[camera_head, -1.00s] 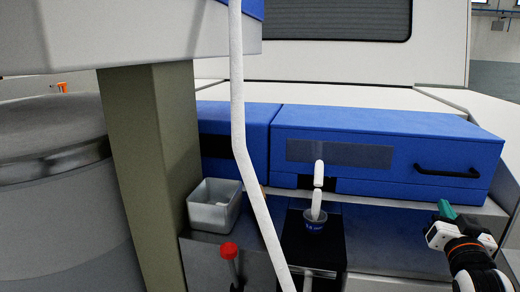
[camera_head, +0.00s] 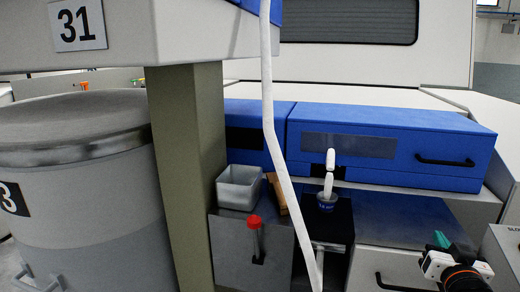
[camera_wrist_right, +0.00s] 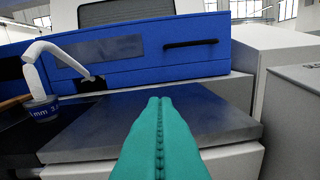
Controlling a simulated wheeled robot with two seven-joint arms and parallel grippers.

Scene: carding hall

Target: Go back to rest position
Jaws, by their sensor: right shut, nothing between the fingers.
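My right gripper (camera_head: 441,240) is at the lower right of the head view, with green fingers in front of the blue machine's lower shelf. In the right wrist view its green fingers (camera_wrist_right: 160,120) lie together, shut with nothing between them, above the dark flat top (camera_wrist_right: 150,115). The fingers are apart from the blue cover (camera_wrist_right: 150,50). My left gripper does not show in any view.
A white sliver strand (camera_head: 268,110) hangs across the head view, and another piece ends in a blue cup (camera_head: 326,202). A grey tray (camera_head: 240,187) and red-capped handle (camera_head: 254,222) stand left of it. A green post (camera_head: 190,170) and grey can (camera_head: 85,200) stand further left.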

